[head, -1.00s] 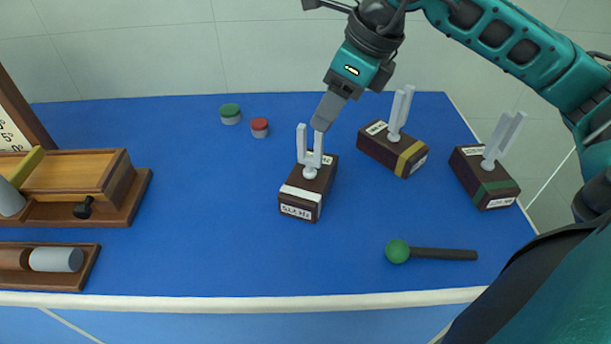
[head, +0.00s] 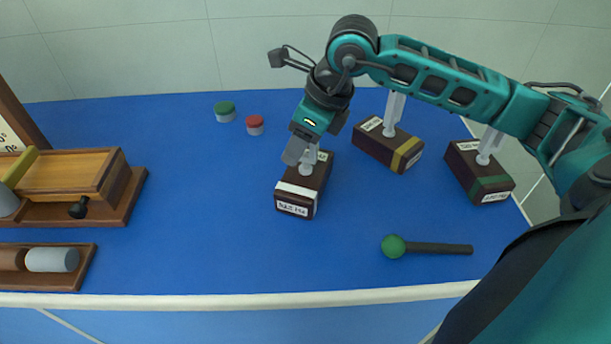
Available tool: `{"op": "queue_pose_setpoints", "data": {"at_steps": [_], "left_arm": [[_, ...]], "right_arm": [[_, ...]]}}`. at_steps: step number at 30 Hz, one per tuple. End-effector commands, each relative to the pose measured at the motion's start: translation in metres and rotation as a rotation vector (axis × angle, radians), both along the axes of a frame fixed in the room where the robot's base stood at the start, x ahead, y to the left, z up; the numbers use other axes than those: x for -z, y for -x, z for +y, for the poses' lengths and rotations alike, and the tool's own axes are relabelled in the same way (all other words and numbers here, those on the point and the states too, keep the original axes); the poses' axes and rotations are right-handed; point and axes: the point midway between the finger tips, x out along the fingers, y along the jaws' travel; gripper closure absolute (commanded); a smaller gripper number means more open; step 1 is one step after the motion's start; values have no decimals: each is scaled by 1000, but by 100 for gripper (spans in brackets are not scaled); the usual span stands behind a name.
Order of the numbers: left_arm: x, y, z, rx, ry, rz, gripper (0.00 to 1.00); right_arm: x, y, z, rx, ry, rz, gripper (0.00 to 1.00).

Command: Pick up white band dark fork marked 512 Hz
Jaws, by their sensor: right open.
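The white-band fork stands upright on the blue bench near the middle. Its dark wooden box (head: 297,205) has a white band and a label at the near end that seems to read 512 Hz. The pale fork's stem (head: 306,168) rises from the box top; its prongs are mostly hidden by my right gripper. My right gripper (head: 297,155) is open and comes down over the fork from above. I cannot tell whether its fingers are around the prongs or beside them, or whether they touch. My left gripper is not in view.
A yellow-band fork box (head: 383,150) and a green-band fork box (head: 480,178) stand to the right, under my right arm. A green-headed mallet (head: 432,248) lies in front. Green (head: 225,113) and red (head: 255,125) capped pots stand behind. A wooden apparatus (head: 75,178) is at left.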

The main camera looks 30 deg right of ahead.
Motion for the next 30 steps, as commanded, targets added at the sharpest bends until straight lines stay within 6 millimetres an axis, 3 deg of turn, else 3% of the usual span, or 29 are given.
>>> {"op": "queue_pose_setpoints", "data": {"at_steps": [2, 15, 30], "left_arm": [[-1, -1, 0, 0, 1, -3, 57], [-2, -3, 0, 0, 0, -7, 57], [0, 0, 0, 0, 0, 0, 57]], "right_arm": [[0, 0, 0, 0, 0, 0, 57], [-1, 0, 0, 0, 0, 0, 99], [-1, 0, 0, 0, -1, -1, 100]]}}
